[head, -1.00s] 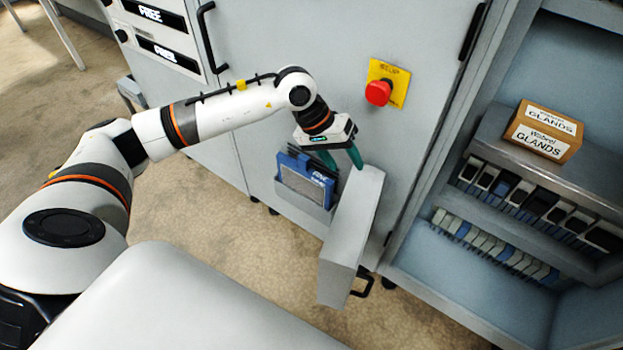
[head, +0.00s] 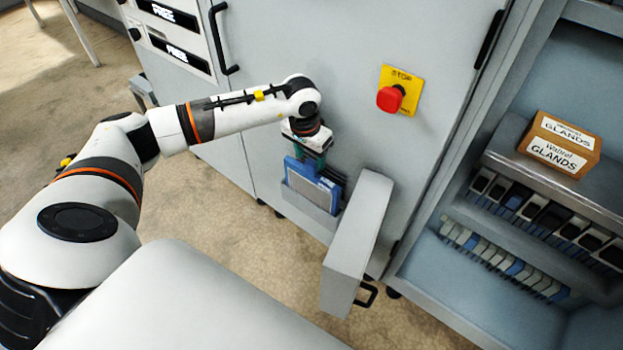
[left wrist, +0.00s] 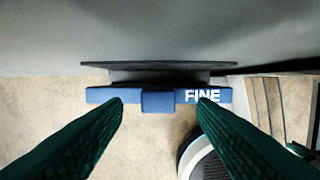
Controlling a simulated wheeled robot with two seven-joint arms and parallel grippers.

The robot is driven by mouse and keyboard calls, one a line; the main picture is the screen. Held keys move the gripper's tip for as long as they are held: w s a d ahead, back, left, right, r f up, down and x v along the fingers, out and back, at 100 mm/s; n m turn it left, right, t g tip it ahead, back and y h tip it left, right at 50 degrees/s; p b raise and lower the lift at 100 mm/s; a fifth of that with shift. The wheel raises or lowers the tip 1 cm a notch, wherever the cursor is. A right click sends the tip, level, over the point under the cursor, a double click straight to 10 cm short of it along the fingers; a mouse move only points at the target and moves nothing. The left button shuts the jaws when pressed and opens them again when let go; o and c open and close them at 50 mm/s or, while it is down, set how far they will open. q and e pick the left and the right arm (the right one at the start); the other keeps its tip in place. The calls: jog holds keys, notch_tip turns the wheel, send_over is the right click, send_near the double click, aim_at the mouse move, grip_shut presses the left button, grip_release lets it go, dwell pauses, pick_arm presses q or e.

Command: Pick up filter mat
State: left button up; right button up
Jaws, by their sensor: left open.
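The filter mat (head: 311,187) is a flat panel with a blue frame and a grey face, standing in a grey holder on the cabinet front. In the left wrist view its blue top edge (left wrist: 158,98) shows with the word FINE at the right. My left gripper (head: 314,166) is directly above the mat, pointing down. In the left wrist view its two green fingers (left wrist: 160,105) are spread apart with the blue edge showing between and beyond their tips. I cannot tell whether they touch it. My right gripper is not in view.
A red stop button (head: 390,98) on a yellow plate is above. An open cabinet at right holds a box labelled GLANDS (head: 558,145) and rows of terminals. Floor shows below.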

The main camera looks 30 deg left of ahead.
aim_at(310, 163)
pick_arm(q)
notch_tip(310, 163, down, 3)
jog(key=shift+w+a, duration=0.1)
jog(key=shift+w, duration=0.05)
jog(key=shift+w+f, duration=0.1)
jog(key=shift+f, duration=0.25)
grip_shut()
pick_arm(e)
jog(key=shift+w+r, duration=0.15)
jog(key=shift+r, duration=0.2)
pick_arm(q)
jog(key=shift+r, duration=0.15)
